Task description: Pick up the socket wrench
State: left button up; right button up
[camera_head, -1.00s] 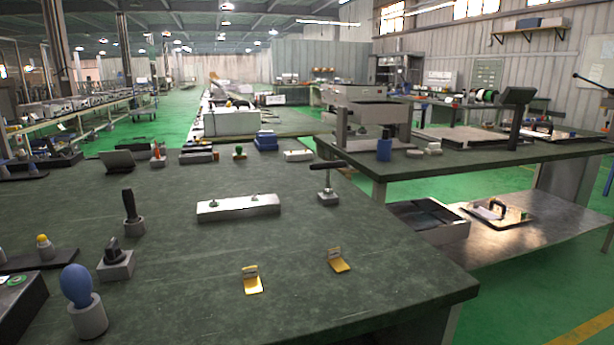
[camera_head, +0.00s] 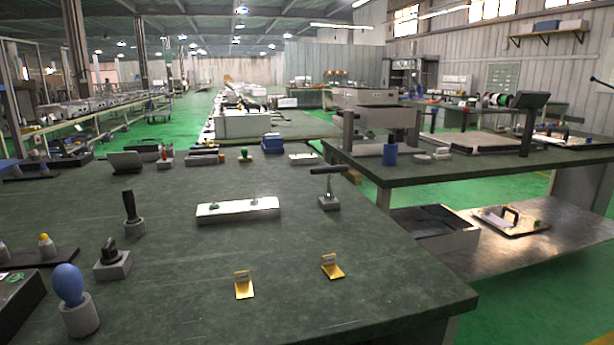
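A T-shaped tool with a black crossbar handle (camera_head: 329,184) stands upright in a small grey block on the dark green bench, right of the picture's middle. It looks like the socket wrench, though its lower end is hidden in the block. Another tool with an upright black handle (camera_head: 130,207) stands in a grey holder farther left. Neither of my grippers shows in the head view.
A pale metal bar (camera_head: 237,210) lies left of the T-shaped tool. Two yellow brackets (camera_head: 244,286) (camera_head: 332,267) sit near the front. A blue-knobbed tool (camera_head: 69,285) stands at front left. The bench (camera_head: 390,265) is clear at front right.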

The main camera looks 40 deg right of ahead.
aim_at(329, 197)
jog(key=k+l+u, duration=0.1)
jog(key=l, duration=0.2)
jog(key=l+u, duration=0.15)
jog(key=l, duration=0.15)
jog(key=k+l+u, duration=0.1)
jog(key=k+l, duration=0.15)
jog(key=l, duration=0.25)
jog(key=k+l, duration=0.15)
jog(key=l, duration=0.2)
jog(key=k+l+u, duration=0.1)
jog(key=l, duration=0.3)
jog(key=k+l, duration=0.2)
jog(key=l, duration=0.15)
jog(key=k+l, duration=0.15)
jog(key=l, duration=0.25)
jog(key=u, duration=0.05)
